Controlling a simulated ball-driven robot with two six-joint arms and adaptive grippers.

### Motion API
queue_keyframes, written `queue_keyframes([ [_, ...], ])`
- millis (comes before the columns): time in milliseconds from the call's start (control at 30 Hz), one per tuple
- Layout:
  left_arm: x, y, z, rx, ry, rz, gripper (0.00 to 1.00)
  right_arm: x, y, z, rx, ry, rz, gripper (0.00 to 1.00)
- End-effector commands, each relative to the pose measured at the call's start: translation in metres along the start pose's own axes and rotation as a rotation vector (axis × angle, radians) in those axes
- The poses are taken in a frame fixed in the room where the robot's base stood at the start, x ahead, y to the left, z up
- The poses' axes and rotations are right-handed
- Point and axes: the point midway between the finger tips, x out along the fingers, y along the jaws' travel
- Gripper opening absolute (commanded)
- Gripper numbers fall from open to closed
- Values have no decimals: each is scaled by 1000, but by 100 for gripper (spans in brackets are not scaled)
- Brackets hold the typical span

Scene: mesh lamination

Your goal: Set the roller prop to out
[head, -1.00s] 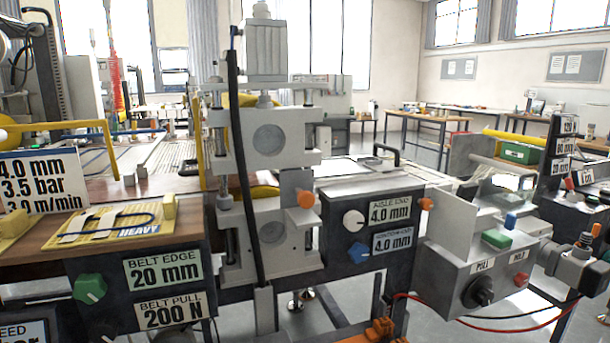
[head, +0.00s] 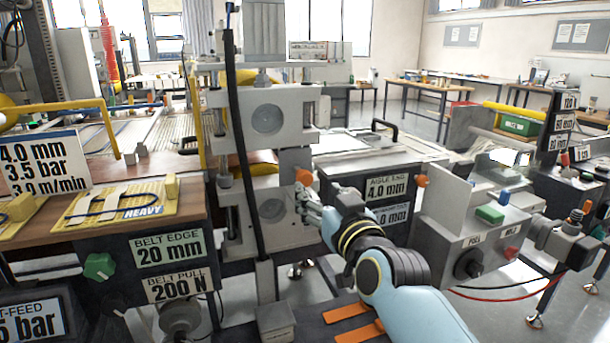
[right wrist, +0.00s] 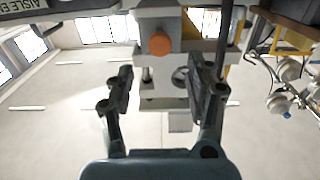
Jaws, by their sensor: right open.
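An orange round knob (head: 304,177) sticks out from the right side of the grey roller stand (head: 268,120). It also shows in the right wrist view (right wrist: 159,43), near the top middle. No label on it can be read, so I cannot confirm that it is the roller prop. My right gripper (head: 304,200) is just below the knob in the head view. In the right wrist view its two fingers (right wrist: 160,82) are spread and empty, with the knob beyond the gap between them. I cannot see contact. My left gripper is out of view.
A second orange knob (head: 420,181) sits beside the aisle-end panel (head: 388,187). A black upright bar (head: 240,150) runs down the stand's front. The pull/hold box (head: 465,240) with its black dial stands to the right. The belt-edge panel (head: 168,248) is at the left.

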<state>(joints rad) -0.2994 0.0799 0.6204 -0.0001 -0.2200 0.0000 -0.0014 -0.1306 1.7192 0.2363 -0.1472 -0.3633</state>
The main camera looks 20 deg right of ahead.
Motion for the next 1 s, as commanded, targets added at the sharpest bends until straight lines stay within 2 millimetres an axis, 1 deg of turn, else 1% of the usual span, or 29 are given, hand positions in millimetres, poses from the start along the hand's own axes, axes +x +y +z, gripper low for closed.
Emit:
queue_keyframes([
  [33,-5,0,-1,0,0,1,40,11,0,-4,-3,1,-1,55],
  [200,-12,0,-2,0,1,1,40,46,0,-3,-2,-1,-1,55],
  [300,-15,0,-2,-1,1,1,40,63,0,-2,-1,-1,-1,55],
  [433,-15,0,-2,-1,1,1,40,77,0,-1,-1,0,-1,55],
  [600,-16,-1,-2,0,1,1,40,84,0,0,-1,-2,0,55],
  [800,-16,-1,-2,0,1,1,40,84,0,0,-1,-2,0,55],
  [867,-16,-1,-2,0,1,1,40,84,0,0,-1,-2,0,48],
  [1000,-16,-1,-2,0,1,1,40,84,0,0,-1,-2,-1,30],
])
